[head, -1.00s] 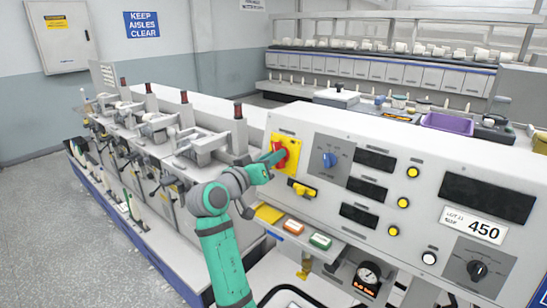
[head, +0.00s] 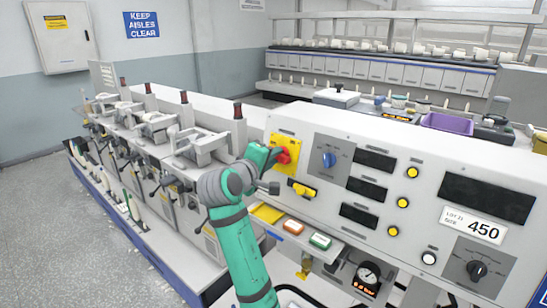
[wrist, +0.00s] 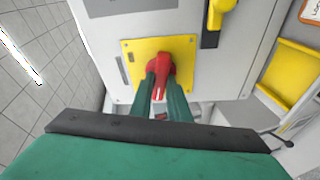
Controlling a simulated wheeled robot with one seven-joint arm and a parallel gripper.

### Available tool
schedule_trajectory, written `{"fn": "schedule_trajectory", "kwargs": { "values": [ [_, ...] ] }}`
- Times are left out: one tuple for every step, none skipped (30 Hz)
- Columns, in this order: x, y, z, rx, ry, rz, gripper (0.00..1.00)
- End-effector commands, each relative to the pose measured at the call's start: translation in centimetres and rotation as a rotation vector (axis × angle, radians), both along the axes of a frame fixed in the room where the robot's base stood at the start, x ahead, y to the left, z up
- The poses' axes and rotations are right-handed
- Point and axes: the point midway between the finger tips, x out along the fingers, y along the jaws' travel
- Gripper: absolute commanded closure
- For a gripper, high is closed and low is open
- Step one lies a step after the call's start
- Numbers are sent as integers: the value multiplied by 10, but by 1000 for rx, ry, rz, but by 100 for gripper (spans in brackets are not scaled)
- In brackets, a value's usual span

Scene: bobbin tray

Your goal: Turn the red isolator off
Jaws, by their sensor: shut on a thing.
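The red isolator handle (head: 284,156) sits on a yellow plate (head: 287,141) at the left end of the control panel. It also shows in the wrist view (wrist: 160,74), where the yellow plate (wrist: 133,58) surrounds it. My gripper (head: 277,155) is at the handle, with its green fingers on both sides of it. In the wrist view my gripper (wrist: 161,88) is shut on the red handle, whose end points toward the camera's lower edge. In the head view my gripper hides part of the handle and plate.
A yellow lever (head: 304,190) sits just below the plate, and a blue knob (head: 329,160) is to its right. Winding heads (head: 200,145) stand to the left.

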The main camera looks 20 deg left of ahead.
Motion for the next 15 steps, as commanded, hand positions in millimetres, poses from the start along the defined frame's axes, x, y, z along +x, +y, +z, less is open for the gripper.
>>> {"fn": "schedule_trajectory", "kwargs": {
  "values": [
    [0, 0, 0, -31, 11, 7, 100],
    [0, 0, 0, -50, 18, 11, 100],
    [0, 0, 0, -74, 28, 19, 100],
    [0, 0, 0, -89, 34, 23, 100],
    [0, 0, 0, -106, 40, 27, 100],
    [0, 0, 0, -125, 46, 32, 100],
    [0, 0, 0, -139, 52, 36, 100],
    [0, 0, 0, -150, 57, 39, 100],
    [0, 0, 0, -166, 62, 44, 100],
    [0, 0, 0, -176, 65, 47, 100],
    [0, 0, 0, -185, 68, 49, 100],
    [0, 0, 0, -196, 72, 52, 100],
    [0, 0, 0, -203, 75, 54, 100],
    [0, 0, 0, -209, 77, 54, 100],
    [0, 0, 0, -215, 79, 56, 100]
  ]
}}
